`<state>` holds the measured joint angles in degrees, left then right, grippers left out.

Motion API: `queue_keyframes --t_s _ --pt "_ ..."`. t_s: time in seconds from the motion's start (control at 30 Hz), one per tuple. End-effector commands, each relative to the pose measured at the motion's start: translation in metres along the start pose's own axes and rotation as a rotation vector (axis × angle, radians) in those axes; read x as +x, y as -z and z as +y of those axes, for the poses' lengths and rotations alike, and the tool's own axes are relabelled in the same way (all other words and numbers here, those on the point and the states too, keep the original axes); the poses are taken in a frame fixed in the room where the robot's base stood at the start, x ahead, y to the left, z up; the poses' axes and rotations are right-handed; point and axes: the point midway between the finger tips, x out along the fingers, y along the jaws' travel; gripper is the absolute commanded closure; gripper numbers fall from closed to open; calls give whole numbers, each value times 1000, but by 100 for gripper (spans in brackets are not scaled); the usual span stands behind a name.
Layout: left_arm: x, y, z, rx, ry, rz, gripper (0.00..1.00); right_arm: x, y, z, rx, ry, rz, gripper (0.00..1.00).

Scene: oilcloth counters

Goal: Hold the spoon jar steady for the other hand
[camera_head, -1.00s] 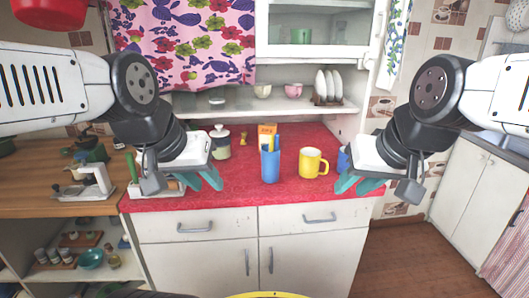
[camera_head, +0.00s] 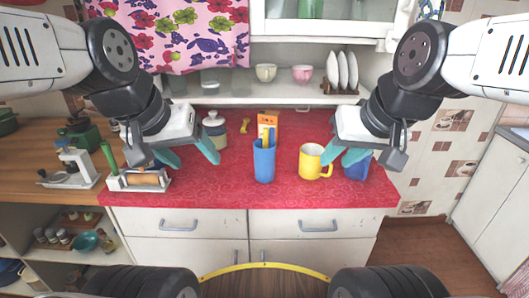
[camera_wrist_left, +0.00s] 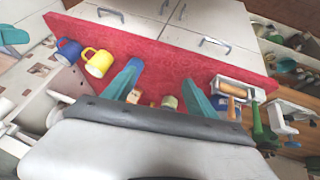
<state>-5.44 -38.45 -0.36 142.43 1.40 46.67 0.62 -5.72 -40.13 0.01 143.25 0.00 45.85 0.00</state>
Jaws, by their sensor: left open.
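The spoon jar looks to be the tall blue cup (camera_head: 264,164) upright on the red counter, with a yellow piece (camera_head: 267,137) sticking out of its top. It also shows in the left wrist view (camera_wrist_left: 137,65), partly hidden by a finger. My left gripper (camera_head: 189,157) is open and empty, to the left of the jar and apart from it. In the left wrist view its teal fingers (camera_wrist_left: 160,92) are spread. My right gripper (camera_head: 343,155) looks open, right of the jar, its fingers near the yellow mug and in front of the blue mug.
A yellow mug (camera_head: 311,162) stands right of the jar, a blue mug (camera_head: 356,170) beyond it. An orange box (camera_head: 268,120) and a lidded canister (camera_head: 214,133) stand behind. A white holder with a wooden roller (camera_head: 140,180) sits at the left. Red counter (camera_head: 222,186) is clear in front.

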Motion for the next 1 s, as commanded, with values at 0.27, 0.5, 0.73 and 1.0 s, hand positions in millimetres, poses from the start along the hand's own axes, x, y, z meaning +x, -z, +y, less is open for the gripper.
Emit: queue_keyframes --t_s 0.27,0.5,0.73,1.0 --pt "32 11 10 -306 -106 -253 22 0 0 0 0 0 0 69" --pt "68 31 22 -641 -206 -505 22 0 0 0 0 0 0 69" --pt "109 58 26 -957 -289 -725 22 0 0 0 0 0 0 69" --pt "171 90 17 -1316 -381 -956 22 0 0 0 0 0 0 69"
